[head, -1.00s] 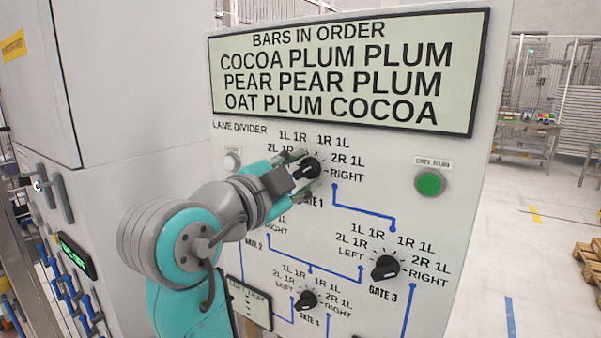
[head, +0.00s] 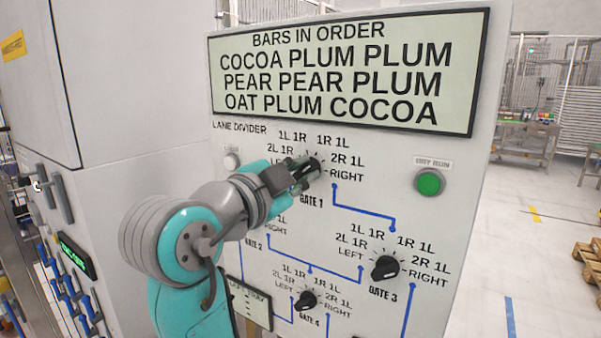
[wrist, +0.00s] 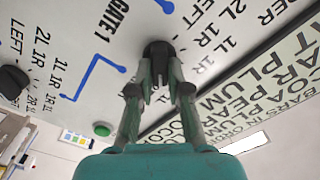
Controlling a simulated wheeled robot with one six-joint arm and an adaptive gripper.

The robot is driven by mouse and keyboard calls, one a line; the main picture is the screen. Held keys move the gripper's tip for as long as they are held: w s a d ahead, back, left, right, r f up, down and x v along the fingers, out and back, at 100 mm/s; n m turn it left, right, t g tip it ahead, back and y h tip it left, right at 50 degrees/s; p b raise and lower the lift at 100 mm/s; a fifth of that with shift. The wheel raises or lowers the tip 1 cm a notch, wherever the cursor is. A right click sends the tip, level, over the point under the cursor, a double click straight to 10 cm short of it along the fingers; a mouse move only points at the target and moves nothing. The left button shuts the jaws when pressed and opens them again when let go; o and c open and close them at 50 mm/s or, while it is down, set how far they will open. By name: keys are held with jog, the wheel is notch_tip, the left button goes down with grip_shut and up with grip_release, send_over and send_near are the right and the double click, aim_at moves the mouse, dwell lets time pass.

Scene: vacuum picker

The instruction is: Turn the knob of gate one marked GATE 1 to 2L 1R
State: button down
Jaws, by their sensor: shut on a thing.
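The black GATE 1 knob (wrist: 158,47) is on the white upright panel, ringed by the marks LEFT, 2L 1R, 1L 1R, 1R 1L, 2R 1L and RIGHT. My gripper (head: 306,172) is shut on this knob, and in the wrist view its two fingers (wrist: 159,75) stand on either side of it. The fingers cover most of the knob in the head view, so I cannot tell which mark its pointer faces.
The GATE 3 knob (head: 385,267) sits lower right and the GATE 4 knob (head: 306,300) below. A green DRY RUN button (head: 429,183) is to the right. A sign listing bars (head: 340,75) hangs above.

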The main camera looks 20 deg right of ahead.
jog(key=n, duration=0.5)
jog(key=shift+w, duration=0.1)
jog(key=n, duration=0.5)
jog(key=shift+w+a+n, duration=0.1)
jog(key=shift+a+n, duration=0.05)
jog(key=shift+n, duration=0.15)
jog(key=n, duration=0.5)
jog(key=shift+w, duration=0.1)
jog(key=shift+a+f+n, duration=0.1)
jog(key=shift+n, duration=2.3)
jog(key=c, duration=1.1)
grip_release()
jog(key=shift+a, duration=0.15)
jog(key=v, duration=1.1)
jog(key=shift+s+a, duration=0.25)
jog(key=shift+a, duration=0.05)
